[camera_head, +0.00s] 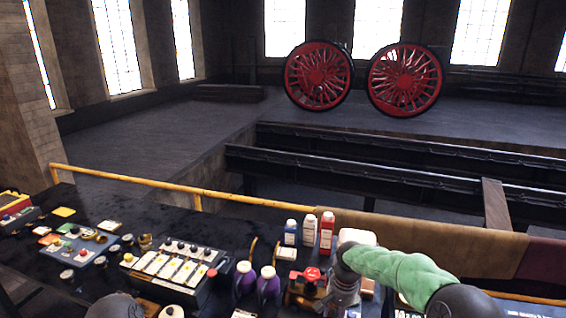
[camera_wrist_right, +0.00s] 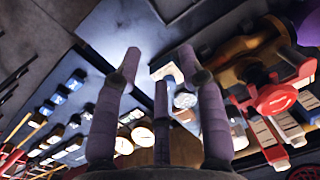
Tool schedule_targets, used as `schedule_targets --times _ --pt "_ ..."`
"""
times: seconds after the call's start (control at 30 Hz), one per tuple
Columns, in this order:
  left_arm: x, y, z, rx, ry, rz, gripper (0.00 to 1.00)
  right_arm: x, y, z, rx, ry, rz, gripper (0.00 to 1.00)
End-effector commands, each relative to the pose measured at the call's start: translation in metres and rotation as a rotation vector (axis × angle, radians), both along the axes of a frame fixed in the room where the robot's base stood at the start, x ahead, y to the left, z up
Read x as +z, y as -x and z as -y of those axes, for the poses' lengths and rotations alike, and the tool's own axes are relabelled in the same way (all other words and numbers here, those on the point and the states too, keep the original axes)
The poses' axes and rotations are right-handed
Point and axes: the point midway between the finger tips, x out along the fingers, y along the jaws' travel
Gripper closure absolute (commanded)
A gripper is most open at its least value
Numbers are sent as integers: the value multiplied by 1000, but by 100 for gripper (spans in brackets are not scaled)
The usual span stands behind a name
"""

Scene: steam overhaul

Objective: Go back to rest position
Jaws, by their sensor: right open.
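My right arm comes in from the right in the head view, with a green sleeve on it. My right gripper (camera_head: 338,296) is low over the dark table, just right of a brass fitting with a red handwheel (camera_head: 306,275). In the right wrist view my right gripper (camera_wrist_right: 160,68) has its purple-grey fingers spread apart with nothing between them. The red handwheel (camera_wrist_right: 273,94) shows there at the right, apart from the fingers. My left gripper is not visible; only a dark rounded part, perhaps of my left arm, shows at the bottom left of the head view.
Purple bottles (camera_head: 267,282), red and white bottles (camera_head: 326,231) and a blue bottle (camera_head: 291,232) stand left of my right gripper. A switch panel (camera_head: 172,268) lies farther left. A yellow rail (camera_head: 130,180) edges the table. Red wheels (camera_head: 405,80) stand far behind.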

Motion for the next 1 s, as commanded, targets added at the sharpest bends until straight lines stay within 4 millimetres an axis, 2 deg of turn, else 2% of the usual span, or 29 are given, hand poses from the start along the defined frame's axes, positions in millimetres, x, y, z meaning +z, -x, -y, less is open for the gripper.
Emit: schedule_targets --times 0.03,0.17,0.27,0.3,0.4,0.5,0.6,0.7,1.0 --pt "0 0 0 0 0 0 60 -19 7 -2 12 -15 -10 59" --pt "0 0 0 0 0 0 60 -66 26 -8 43 -64 -17 59" --pt "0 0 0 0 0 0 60 -112 52 -15 66 -113 -20 59" --pt "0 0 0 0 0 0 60 -132 66 -18 74 -136 -22 59" --pt "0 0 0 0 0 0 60 -174 102 -25 86 -186 -16 59" --pt "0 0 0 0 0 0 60 -205 139 -31 87 -223 -8 59" --pt "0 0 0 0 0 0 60 -230 178 -36 81 -250 0 59" --pt "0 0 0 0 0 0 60 -247 215 -39 73 -265 8 59" --pt "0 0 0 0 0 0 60 -265 297 -43 55 -267 23 59"
